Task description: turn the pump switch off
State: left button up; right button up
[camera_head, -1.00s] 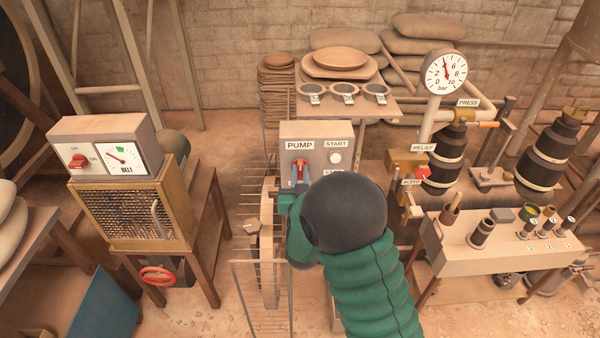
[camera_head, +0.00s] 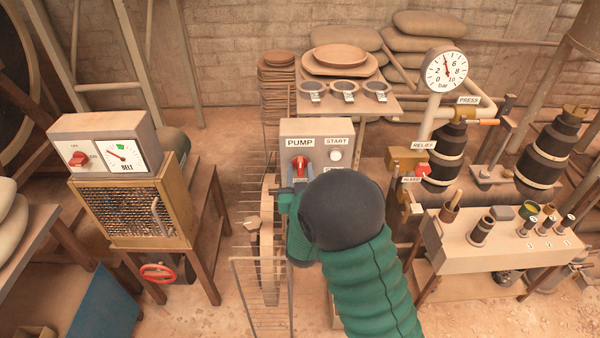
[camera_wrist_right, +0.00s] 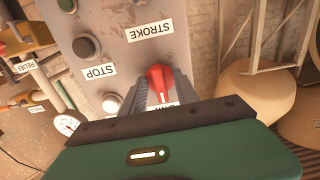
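The pump switch (camera_head: 300,166) is a red knob on the grey pump panel (camera_head: 318,136), below the PUMP label. Its handle looks roughly upright; its off and on marks cannot be read. My right gripper (camera_head: 297,184) is just below and in front of it, partly hidden by my dark wrist and green arm. In the right wrist view, the red knob (camera_wrist_right: 160,80) shows at the fingertips of my right gripper (camera_wrist_right: 161,88), one finger on each side. The fingers are apart; any contact is hard to judge. My left gripper is out of view.
A START button (camera_head: 335,155) sits right of the switch, and a STOP button (camera_wrist_right: 86,46) shows in the wrist view. A wire guard (camera_head: 262,290) stands left of my arm. A belt box (camera_head: 104,146) with another red knob stands left; the relief valve (camera_head: 407,158) is right.

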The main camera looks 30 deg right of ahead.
jog(key=p+v, duration=1.2)
jog(key=v, duration=0.4)
jog(key=shift+s+a+p, duration=0.3)
jog(key=shift+a, duration=0.05)
jog(key=shift+d+f, duration=0.1)
